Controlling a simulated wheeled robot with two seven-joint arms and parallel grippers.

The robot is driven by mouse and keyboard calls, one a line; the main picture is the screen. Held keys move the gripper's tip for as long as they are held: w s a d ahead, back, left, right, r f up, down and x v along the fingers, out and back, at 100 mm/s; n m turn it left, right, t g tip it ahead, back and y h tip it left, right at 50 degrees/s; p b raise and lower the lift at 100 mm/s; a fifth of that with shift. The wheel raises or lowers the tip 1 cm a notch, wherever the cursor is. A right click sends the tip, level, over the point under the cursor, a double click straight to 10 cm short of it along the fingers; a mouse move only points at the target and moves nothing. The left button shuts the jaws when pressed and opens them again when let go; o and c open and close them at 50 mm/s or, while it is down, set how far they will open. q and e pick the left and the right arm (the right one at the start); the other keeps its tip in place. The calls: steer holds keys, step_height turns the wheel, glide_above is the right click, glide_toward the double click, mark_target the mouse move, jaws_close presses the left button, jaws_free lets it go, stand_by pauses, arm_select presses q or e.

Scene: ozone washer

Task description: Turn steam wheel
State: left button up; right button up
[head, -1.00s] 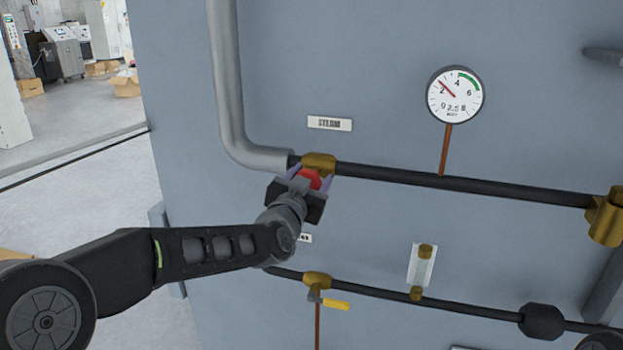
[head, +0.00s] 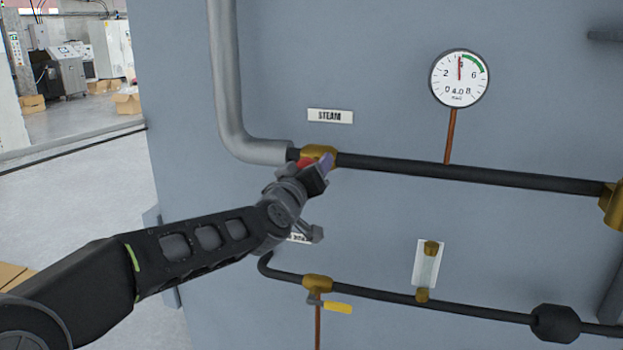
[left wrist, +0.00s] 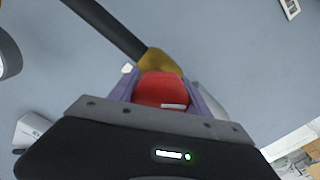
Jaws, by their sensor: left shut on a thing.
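The red steam wheel (head: 304,163) sits on a brass valve (head: 320,152) in the dark pipe, just below the "STEAM" label (head: 330,116). In the head view my left gripper (head: 318,166) covers most of the wheel. In the left wrist view the red wheel (left wrist: 161,90) lies between the two purple fingers, with the brass valve body (left wrist: 158,63) beyond it. My left gripper is shut on the wheel. My right gripper is not in view.
A sight glass (head: 425,264) stands between the pipes. The grey panel is bare around the gauge. Boxes (head: 127,103) and machines stand far back on the left.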

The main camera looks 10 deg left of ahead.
arm_select(q)
steer(key=n+b, duration=0.2)
steer(key=n, duration=0.2)
steer(key=shift+f+n, duration=0.15)
steer(key=shift+n, duration=0.15)
steer(key=shift+n+b, duration=0.75)
steer(key=shift+n, duration=0.75)
steer(key=o, duration=1.4)
steer(key=s, duration=0.7)
steer(key=shift+s+a+b, duration=0.25)
steer(key=shift+s+b, duration=0.15)
